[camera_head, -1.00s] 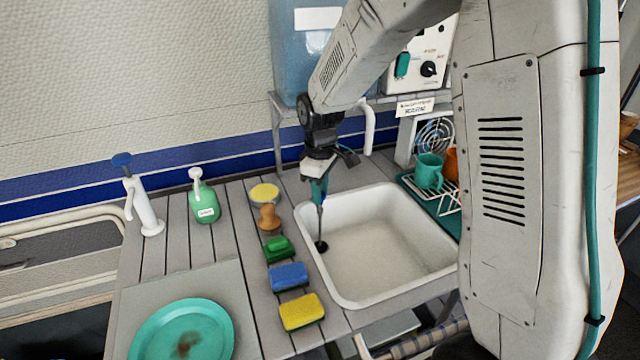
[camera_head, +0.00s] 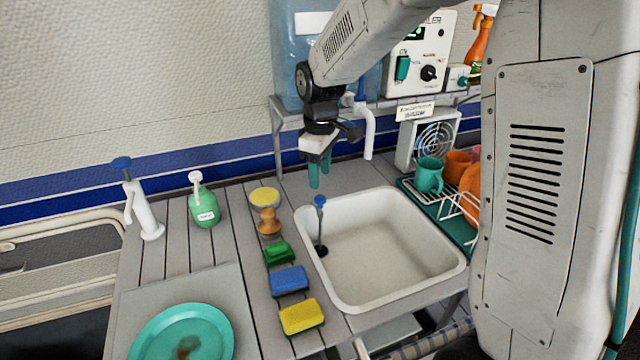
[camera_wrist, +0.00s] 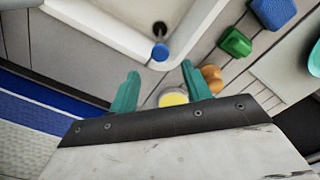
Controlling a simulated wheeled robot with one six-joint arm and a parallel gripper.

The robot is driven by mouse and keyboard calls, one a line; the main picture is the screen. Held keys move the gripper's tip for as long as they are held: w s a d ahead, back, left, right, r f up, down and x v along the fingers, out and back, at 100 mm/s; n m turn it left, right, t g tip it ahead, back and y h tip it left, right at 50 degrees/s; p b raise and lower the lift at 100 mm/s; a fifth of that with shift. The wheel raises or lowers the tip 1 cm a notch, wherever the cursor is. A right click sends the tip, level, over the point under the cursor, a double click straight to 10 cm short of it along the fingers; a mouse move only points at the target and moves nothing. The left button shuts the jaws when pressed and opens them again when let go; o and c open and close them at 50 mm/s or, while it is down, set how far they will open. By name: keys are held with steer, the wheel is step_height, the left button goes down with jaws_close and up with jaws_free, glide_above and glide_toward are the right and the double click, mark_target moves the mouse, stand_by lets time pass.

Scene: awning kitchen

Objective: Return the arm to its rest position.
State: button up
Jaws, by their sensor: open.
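My gripper (camera_head: 319,172) hangs above the back left corner of the white sink (camera_head: 455,270), its teal fingers pointing down. In the wrist view its two fingers (camera_wrist: 160,92) are apart with nothing between them. A small plunger-like tool with a blue handle end (camera_head: 320,201) and a dark foot stands in the left side of the sink, below and apart from the fingers. It also shows in the wrist view, blue end (camera_wrist: 160,51) towards me. My arm reaches in from the upper right and hides part of the back wall.
Left of the sink stand a yellow-topped tin (camera_head: 265,196), a wooden-handled brush (camera_head: 269,222), and green (camera_head: 278,252), blue (camera_head: 289,279) and yellow (camera_head: 301,316) sponges. A green soap bottle (camera_head: 204,207), white pump (camera_head: 145,210) and teal plate (camera_head: 185,335) are further left. A dish rack (camera_head: 450,212) is right; a tap (camera_head: 367,130) is behind.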

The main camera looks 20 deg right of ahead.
steer(key=shift+r, duration=0.4)
steer(key=shift+s+m, duration=0.15)
steer(key=shift+m, duration=0.15)
steer(key=s+d+r+m, duration=0.1)
steer(key=s+r+m, duration=0.1)
steer(key=s, duration=0.8)
steer(key=s+d+r+m, duration=0.1)
steer(key=s+r+m, duration=0.2)
steer(key=s, duration=0.7)
steer(key=s+d+r+m+t, duration=0.1)
steer(key=s+r+m, duration=0.2)
steer(key=s, duration=0.8)
steer(key=shift+r, duration=0.85)
